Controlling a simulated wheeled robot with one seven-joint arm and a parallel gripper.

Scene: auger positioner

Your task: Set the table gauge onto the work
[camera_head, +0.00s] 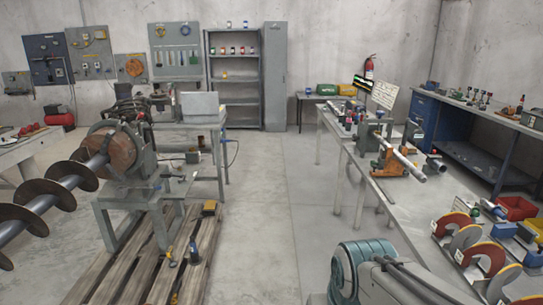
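The work appears to be the large grey auger (72,180) at the left, its spiral flights reaching out of the picture. It is held at a brown round plate (112,152) on the positioner (143,165), which stands on a grey stand. I cannot pick out the table gauge for sure; several small items on the benches are too small to identify. A teal and grey part of my own arm shows at the bottom right of centre. My gripper's fingertips do not show.
A wooden pallet (185,270) lies under the positioner, with small tools on it. A long bench (405,222) at right carries a clamped pipe (404,159), coloured discs (481,258) and a red bin (515,207). The concrete floor (262,215) between is clear.

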